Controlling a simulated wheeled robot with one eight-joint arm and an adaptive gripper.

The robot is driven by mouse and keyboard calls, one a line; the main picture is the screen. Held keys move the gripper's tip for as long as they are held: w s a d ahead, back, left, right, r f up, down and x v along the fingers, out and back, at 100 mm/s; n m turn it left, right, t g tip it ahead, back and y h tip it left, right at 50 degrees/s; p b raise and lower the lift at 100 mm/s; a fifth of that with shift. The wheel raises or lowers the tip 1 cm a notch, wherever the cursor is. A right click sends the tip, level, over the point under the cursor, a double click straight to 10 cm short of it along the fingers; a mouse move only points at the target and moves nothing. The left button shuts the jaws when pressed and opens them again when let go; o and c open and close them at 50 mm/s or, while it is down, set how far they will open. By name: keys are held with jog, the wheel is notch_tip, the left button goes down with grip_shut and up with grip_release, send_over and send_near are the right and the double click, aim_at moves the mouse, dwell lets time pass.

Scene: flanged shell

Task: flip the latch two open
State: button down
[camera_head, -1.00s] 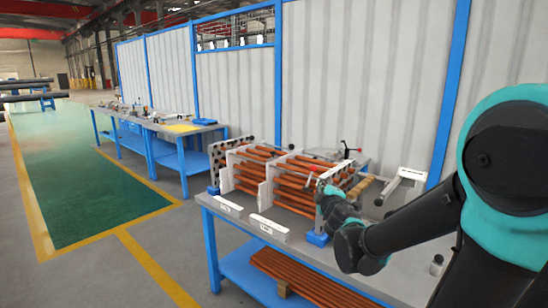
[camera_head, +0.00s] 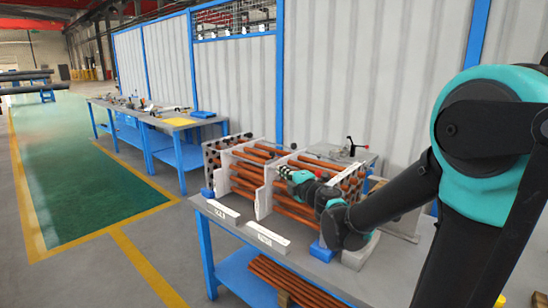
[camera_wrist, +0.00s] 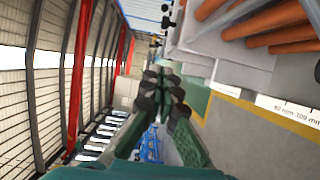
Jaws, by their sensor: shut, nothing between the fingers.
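The flanged shell's frame of white plates (camera_head: 264,192) and orange tubes (camera_head: 242,186) lies on the grey bench. My gripper (camera_head: 284,171) is over the front of the tube stack, close to the middle plate. Contact cannot be told. In the wrist view its two dark fingertips (camera_wrist: 165,88) are together with nothing between them; orange tubes (camera_wrist: 270,22) show at upper right. A black-knobbed lever (camera_head: 350,146) stands behind the frame at right. No part is clearly recognisable as latch two. My forearm hides the frame's lower right.
Two white labelled blocks (camera_head: 268,237) lie along the bench's front edge. A blue block (camera_head: 322,250) sits near my wrist. More tubes (camera_head: 282,280) lie on the lower shelf. A panel wall (camera_head: 330,80) stands behind; the aisle at left is clear.

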jog(key=shift+w, duration=0.15)
send_near(271, 162)
jog(key=w+a+r, duration=0.3)
jog(key=w+a, duration=0.1)
jog(key=shift+w, duration=0.75)
jog(key=shift+w, duration=0.1)
